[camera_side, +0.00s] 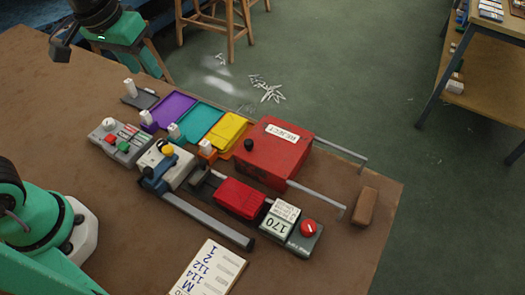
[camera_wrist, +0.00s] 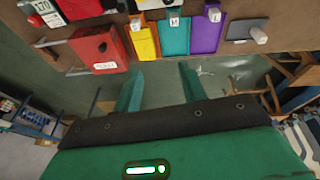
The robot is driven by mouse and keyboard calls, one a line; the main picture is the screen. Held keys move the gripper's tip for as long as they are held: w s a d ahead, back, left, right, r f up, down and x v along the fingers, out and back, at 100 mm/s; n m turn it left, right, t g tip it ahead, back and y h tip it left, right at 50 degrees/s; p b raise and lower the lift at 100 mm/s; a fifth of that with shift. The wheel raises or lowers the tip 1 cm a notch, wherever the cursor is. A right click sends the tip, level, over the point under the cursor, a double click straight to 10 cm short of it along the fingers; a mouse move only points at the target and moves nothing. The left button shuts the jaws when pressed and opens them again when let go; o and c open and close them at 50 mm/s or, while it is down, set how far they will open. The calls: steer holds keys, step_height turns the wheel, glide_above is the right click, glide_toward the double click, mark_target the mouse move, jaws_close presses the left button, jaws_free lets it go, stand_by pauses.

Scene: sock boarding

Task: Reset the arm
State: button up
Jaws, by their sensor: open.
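My gripper (camera_wrist: 161,68) is open and empty in the wrist view, its two green fingers apart over the floor beyond the table's edge. In the side view, the green and dark end of my arm shows at the top left, partly cut off by the frame. It is raised, apart from the things on the table. A red reject box (camera_side: 274,154) stands on the table, with yellow (camera_side: 228,131), teal (camera_side: 200,122) and purple (camera_side: 171,108) trays to its left. The red box also shows in the wrist view (camera_wrist: 98,48). No sock can be made out.
The brown table (camera_side: 60,110) holds a grey button panel (camera_side: 119,144), a white unit (camera_side: 166,168), a 170 display (camera_side: 281,222), a red knob (camera_side: 307,228), a size card (camera_side: 207,270) and a brown block (camera_side: 364,206). Wooden stools (camera_side: 232,30) stand beyond the table.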

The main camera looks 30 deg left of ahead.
steer(key=s+a+m+t, duration=0.1)
steer(key=s+a+t, duration=0.1)
steer(key=s+a, duration=0.5)
steer(key=shift+s+a+f+y, duration=0.15)
steer(key=shift+s+f+y, duration=0.2)
steer(key=shift+s, duration=0.3)
